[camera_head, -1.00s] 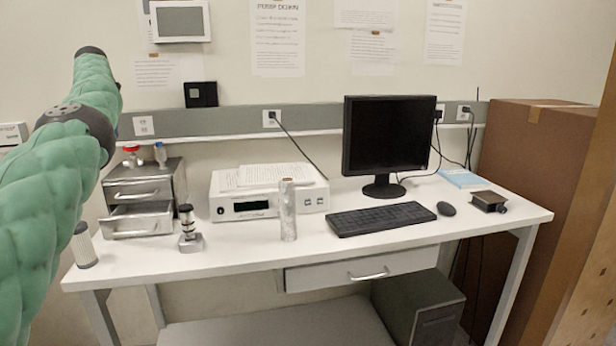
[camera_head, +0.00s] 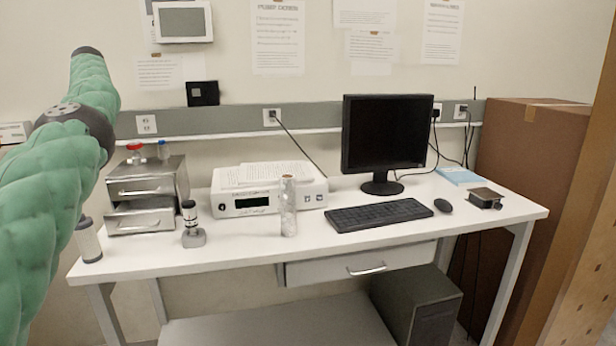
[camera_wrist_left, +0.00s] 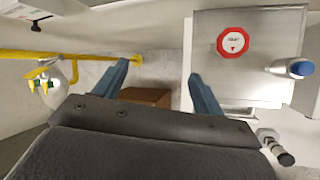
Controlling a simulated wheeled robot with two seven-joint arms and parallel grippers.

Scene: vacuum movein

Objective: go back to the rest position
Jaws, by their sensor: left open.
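My left arm (camera_head: 62,190), in a green padded sleeve, rises along the left edge of the head view, bent at a dark joint. Its gripper is outside that view. In the left wrist view my left gripper (camera_wrist_left: 158,78) shows two blue-grey fingers spread apart with nothing between them. Beyond the fingers lie the floor and a brown box (camera_wrist_left: 146,97). The metal drawer unit (camera_wrist_left: 240,60) is on the right of that view, with a red-rimmed cap (camera_wrist_left: 233,42) and a blue cap (camera_wrist_left: 301,68) on top. My right arm and gripper are not in view.
The white desk (camera_head: 400,230) carries the drawer unit (camera_head: 165,171), a white cylinder (camera_head: 88,242), a small device (camera_head: 192,237), a clear tube (camera_head: 288,215), a white instrument (camera_head: 250,205), monitor and keyboard. A tall brown box (camera_head: 520,170) stands right of the desk.

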